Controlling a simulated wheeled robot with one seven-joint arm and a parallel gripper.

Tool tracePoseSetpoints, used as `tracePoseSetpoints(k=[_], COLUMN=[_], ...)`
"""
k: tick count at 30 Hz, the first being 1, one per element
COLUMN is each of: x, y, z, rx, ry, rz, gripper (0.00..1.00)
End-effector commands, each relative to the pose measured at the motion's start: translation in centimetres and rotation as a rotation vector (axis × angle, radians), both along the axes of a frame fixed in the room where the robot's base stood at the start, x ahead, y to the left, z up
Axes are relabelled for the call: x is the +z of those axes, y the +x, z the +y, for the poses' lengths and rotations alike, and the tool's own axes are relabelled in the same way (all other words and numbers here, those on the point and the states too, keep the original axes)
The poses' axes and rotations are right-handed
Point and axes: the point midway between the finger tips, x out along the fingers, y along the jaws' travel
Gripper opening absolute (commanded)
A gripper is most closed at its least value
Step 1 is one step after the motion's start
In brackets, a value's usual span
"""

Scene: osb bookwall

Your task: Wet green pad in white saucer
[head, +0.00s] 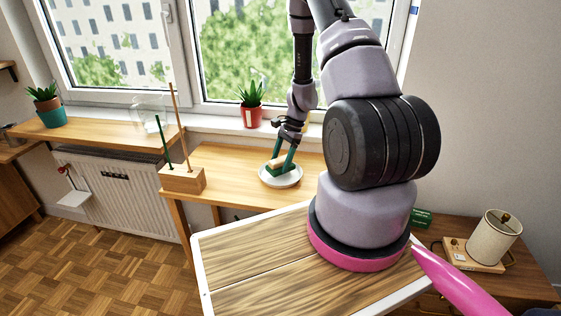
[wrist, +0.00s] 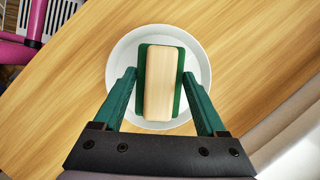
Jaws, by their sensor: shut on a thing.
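The green pad (wrist: 142,80) has a pale wooden block (wrist: 160,85) as its back. It is over the white saucer (wrist: 116,65), inside its rim as seen from above. The saucer (head: 281,182) stands on the wooden table below the window. My gripper (wrist: 159,76) has its green fingers on either side of the pad and is shut on it. In the head view my gripper (head: 281,158) points down at the saucer. Whether the pad's underside touches the saucer cannot be told. Whether the pad is wet does not show.
A wooden block with two upright sticks (head: 183,178) stands on the left of the table (head: 232,163). A red-potted plant (head: 251,105) and a clear glass vessel (head: 148,112) are near the window. The table around the saucer is clear.

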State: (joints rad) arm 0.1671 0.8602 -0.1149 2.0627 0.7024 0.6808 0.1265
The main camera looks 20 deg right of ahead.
Motion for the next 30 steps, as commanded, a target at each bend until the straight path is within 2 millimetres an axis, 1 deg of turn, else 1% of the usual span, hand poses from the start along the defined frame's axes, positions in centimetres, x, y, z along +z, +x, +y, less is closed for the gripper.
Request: tracePoseSetpoints(k=[30], x=[-1.8], y=[0.0], z=[0.0], rx=[0.0], ry=[0.0], rz=[0.0], gripper=[0.29])
